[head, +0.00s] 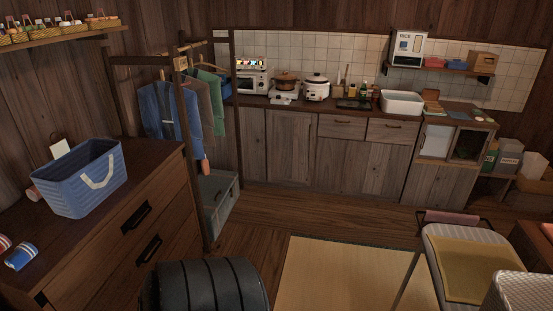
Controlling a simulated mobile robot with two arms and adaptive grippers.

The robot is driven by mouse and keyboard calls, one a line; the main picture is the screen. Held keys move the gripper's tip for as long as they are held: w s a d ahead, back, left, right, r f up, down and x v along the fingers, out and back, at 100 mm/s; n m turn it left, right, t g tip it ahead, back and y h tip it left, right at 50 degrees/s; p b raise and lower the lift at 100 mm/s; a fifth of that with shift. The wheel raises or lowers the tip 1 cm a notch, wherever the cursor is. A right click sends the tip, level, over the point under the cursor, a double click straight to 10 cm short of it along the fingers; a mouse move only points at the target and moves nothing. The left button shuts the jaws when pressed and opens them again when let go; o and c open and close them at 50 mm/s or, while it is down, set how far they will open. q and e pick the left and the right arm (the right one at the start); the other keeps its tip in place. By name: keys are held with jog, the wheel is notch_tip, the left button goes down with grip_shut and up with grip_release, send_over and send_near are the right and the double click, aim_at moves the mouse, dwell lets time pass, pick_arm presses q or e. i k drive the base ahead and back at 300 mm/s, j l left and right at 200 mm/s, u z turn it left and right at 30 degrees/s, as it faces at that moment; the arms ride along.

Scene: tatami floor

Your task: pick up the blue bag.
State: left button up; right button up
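A blue bag (77,184) with ribbed sides and a pale handle stands upright on top of a brown wooden dresser (121,240) at the left of the head view. Its mouth faces up and its inside is partly visible. Neither of my grippers is in view. Nothing touches the bag from above.
A clothes rack (194,150) with hanging clothes stands beyond the dresser. A dark ribbed round object (212,286) is at the bottom centre. A chair (470,262) stands at right. The tatami mat (335,275) and wooden floor before the kitchen counter (280,150) look clear.

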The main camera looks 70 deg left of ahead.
aim_at(78, 179)
jog(key=u, duration=3.55)
jog(key=i+u, duration=0.35)
jog(key=i+l+u, duration=0.3)
jog(key=i, duration=0.25)
jog(key=j, duration=0.1)
